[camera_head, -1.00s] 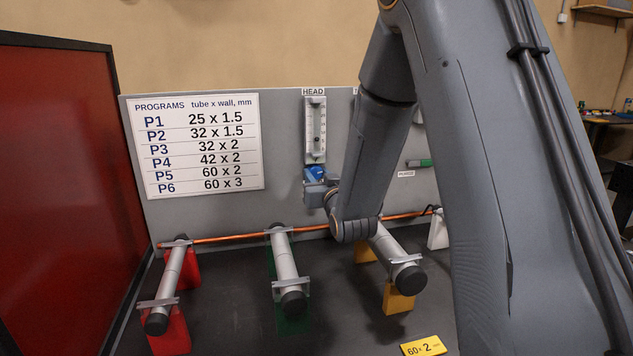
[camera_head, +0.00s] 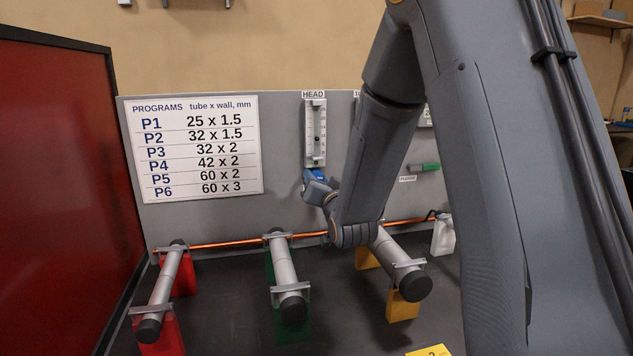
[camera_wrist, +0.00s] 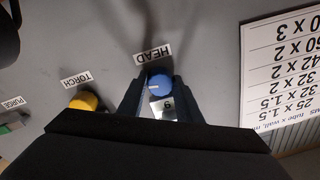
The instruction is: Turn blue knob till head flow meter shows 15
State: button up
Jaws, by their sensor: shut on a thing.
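The blue knob (camera_wrist: 161,85) sits under the HEAD label (camera_wrist: 153,53) in the wrist view, upside down there. My gripper (camera_wrist: 160,90) has a finger on each side of the knob and is shut on it. In the head view the blue knob (camera_head: 316,173) shows just above my gripper (camera_head: 312,182), which partly hides it. The head flow meter (camera_head: 315,134) is a white upright tube on the grey panel above the knob. The scale figures are too small to read.
A yellow knob (camera_wrist: 84,101) under the TORCH label is beside the blue one. A green PURGE handle (camera_head: 424,167) is further right. The program sign (camera_head: 194,148) hangs left. A copper tube (camera_head: 215,243) on rollers crosses below the panel. My arm hides the panel's right part.

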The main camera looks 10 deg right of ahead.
jog(key=o, duration=1)
jog(key=shift+o, duration=0.2)
jog(key=s+b, duration=0.1)
jog(key=s, duration=0.6)
jog(key=shift+s+b, duration=0.4)
jog(key=shift+d+f, duration=0.1)
jog(key=shift+d, duration=0.05)
